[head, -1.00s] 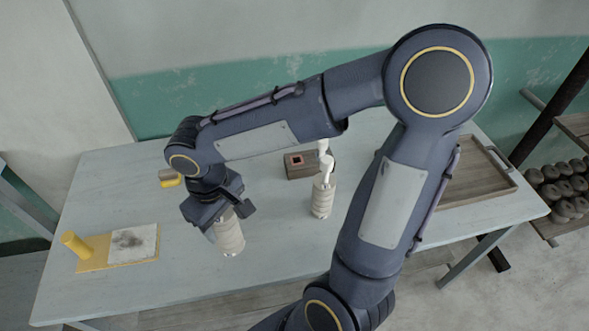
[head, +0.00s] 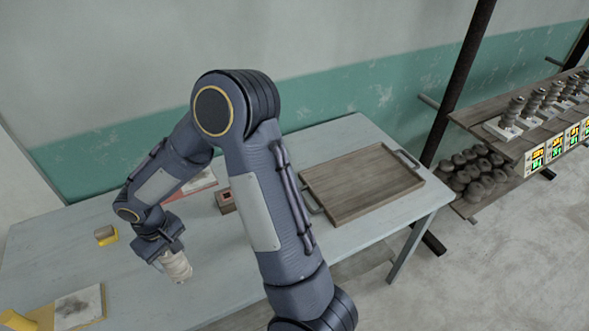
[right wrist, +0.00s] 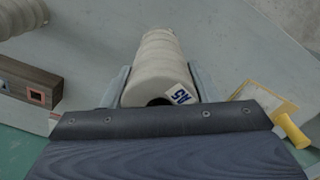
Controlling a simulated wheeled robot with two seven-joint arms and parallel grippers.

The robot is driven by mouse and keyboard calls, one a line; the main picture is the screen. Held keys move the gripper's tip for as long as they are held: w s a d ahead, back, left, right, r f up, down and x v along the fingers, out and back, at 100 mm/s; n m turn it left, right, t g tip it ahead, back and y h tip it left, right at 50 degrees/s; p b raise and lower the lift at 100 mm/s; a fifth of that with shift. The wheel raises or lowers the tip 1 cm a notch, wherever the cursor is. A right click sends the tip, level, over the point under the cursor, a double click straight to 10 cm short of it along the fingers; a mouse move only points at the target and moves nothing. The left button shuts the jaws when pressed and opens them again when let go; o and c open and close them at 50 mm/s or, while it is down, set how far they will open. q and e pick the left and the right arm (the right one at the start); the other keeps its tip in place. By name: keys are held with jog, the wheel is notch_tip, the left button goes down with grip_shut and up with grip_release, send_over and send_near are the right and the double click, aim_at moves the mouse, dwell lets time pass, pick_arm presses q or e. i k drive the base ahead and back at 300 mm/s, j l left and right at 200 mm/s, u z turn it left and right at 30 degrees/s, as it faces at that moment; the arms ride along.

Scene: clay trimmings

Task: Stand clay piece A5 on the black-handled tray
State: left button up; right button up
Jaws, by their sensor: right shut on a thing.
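My right gripper (head: 168,255) is shut on a pale ribbed clay piece (head: 180,267), which points down below the jaws. In the right wrist view this clay piece (right wrist: 158,60) lies between the fingers, and its label reads A5 upside down. The wooden tray (head: 360,185) lies empty at the right end of the table. My left gripper is not in view.
Another ribbed clay piece (right wrist: 20,15) shows in the right wrist view. A wooden block (head: 228,203) stands left of the tray. A yellow sponge (head: 106,236) and a board with a smudged sheet (head: 78,307) are at left. A rack (head: 510,135) stands beyond the table's right edge.

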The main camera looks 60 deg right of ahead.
aim_at(372, 190)
jog(key=k+l, duration=0.5)
jog(key=k+l+z, duration=0.1)
jog(key=k+l, duration=0.4)
jog(key=l, duration=1.4)
jog(key=k+z, duration=0.05)
